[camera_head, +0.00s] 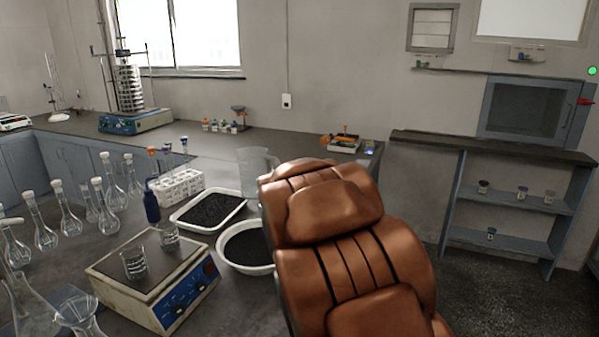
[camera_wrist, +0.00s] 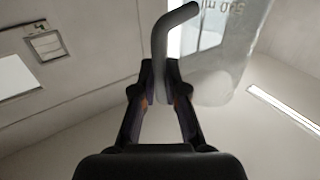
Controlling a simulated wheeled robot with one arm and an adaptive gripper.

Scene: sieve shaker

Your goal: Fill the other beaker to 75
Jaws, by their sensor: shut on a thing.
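My gripper (camera_wrist: 160,68) is shut on the handle of a translucent measuring jug (camera_wrist: 228,60), whose printed scale is partly readable in the wrist view. In the head view the jug (camera_head: 254,162) shows beyond the trays, partly covered; my gripper is hidden there. Two small glass beakers stand upright on the plate of the cream and blue stirrer-like device (camera_head: 165,302): a front left beaker (camera_head: 134,263) and a back right beaker (camera_head: 168,237). They are apart from the jug. Their liquid levels are too small to read.
A white tray of dark grains (camera_head: 182,226) and a round white bowl of dark grains (camera_head: 222,262) lie between the device and the jug. A blue bottle (camera_head: 152,207), a tube rack (camera_head: 168,190) and several flasks (camera_head: 70,225) crowd the left. The back counter is partly clear.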

